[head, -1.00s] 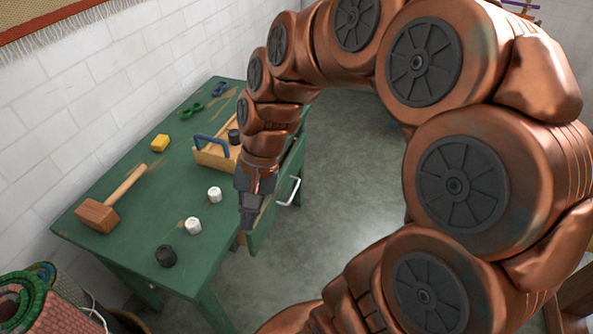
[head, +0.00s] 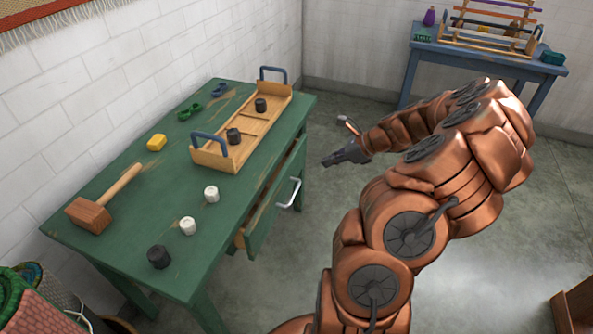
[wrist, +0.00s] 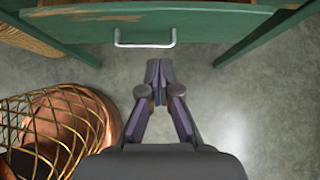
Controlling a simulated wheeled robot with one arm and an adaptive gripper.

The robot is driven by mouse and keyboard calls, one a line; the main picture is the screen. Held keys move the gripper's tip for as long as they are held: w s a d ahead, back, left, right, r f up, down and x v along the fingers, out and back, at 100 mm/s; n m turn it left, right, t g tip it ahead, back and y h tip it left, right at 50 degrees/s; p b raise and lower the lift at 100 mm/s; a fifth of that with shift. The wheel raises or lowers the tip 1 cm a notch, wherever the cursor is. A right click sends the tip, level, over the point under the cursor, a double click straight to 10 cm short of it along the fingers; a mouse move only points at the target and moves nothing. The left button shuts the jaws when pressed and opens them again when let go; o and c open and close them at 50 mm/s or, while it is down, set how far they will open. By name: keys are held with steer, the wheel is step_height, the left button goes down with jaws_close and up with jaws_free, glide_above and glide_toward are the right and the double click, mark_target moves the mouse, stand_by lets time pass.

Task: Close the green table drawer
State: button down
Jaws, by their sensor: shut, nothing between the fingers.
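The green table (head: 130,215) stands along the white wall in the head view. Its drawer (head: 268,212) is partly pulled out, with a green front and a pale handle (head: 292,193). In the wrist view the drawer front (wrist: 215,27) spans the top, and the handle (wrist: 145,44) lies ahead of the fingers. My gripper (head: 328,161) is shut and empty, out in front of the drawer and apart from it. Its closed fingertips also show in the wrist view (wrist: 160,66), close to the handle but not visibly touching it.
On the table are a wooden tray (head: 262,128) with blue handles and dark pieces, a mallet (head: 90,214), a yellow block (head: 157,142), white pieces (head: 211,193) and a black piece (head: 159,257). A blue table (head: 480,60) stands at the back. Floor before the drawer is clear.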

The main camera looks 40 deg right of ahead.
glide_toward(288, 171)
steer(key=shift+x, duration=3.1)
